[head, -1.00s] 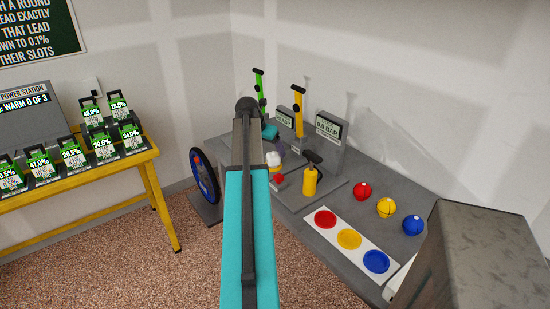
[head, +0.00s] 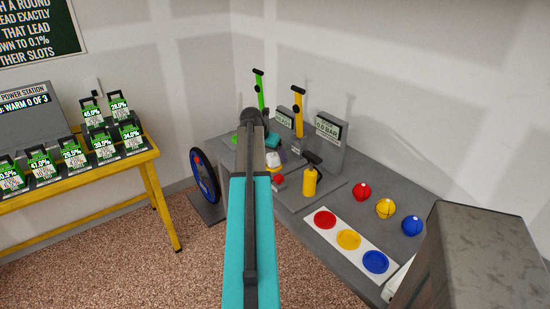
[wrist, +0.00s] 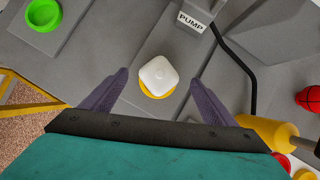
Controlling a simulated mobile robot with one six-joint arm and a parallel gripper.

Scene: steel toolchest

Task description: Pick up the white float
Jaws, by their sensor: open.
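The white float (wrist: 158,76) is a rounded white block in the wrist view, sitting on a yellow round base (wrist: 157,93) on the grey bench. It also shows in the head view (head: 273,158), partly beside my arm. My gripper (wrist: 158,82) is open, with one purple finger to each side of the float in the wrist view. The fingers do not appear to touch it. The height gap between fingers and float is hard to judge.
A grey block labelled PUMP (wrist: 193,22) and a black hose (wrist: 237,55) stand close by on the right. A green round dish (wrist: 44,14) lies at upper left. A yellow pump cylinder (head: 310,181) and red, yellow and blue balls (head: 385,208) are further right on the bench.

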